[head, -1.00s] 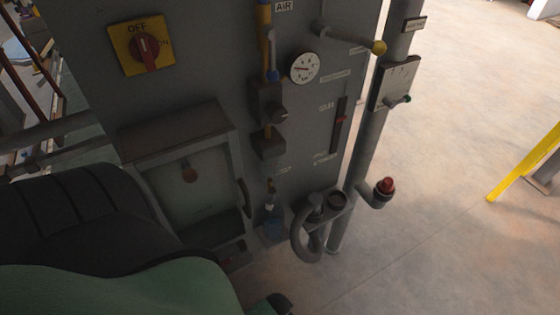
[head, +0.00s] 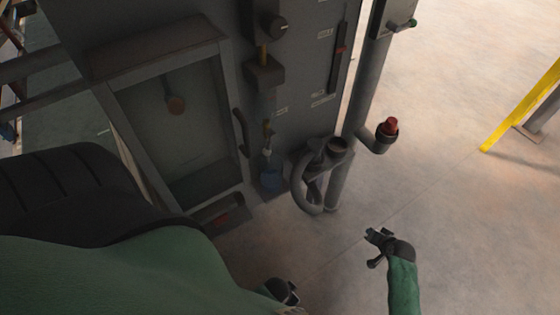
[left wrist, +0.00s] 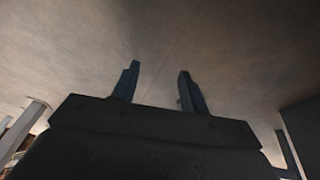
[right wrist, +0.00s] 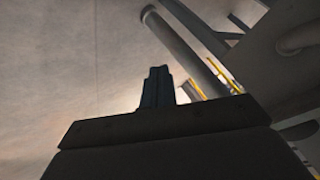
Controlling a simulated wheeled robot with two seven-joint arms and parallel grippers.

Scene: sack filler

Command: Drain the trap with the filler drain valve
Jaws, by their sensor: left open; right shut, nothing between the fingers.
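A small brass-coloured drain valve (head: 267,130) hangs on a thin pipe low on the grey filler panel, below a dark block (head: 264,74) that appears to be the trap. A blue container (head: 270,179) stands under the valve. My right gripper (head: 370,236) is in front of the panel, to the right of and lower in the picture than the valve, well apart from it. It is shut and empty, and its closed fingers show in the right wrist view (right wrist: 157,86). My left gripper (left wrist: 158,84) is open and empty, with only floor beyond its fingers.
A grey curved hose (head: 306,190) and a pipe with a red cap (head: 389,126) stand between my right gripper and the panel. A dark handle (head: 240,131) is left of the valve.

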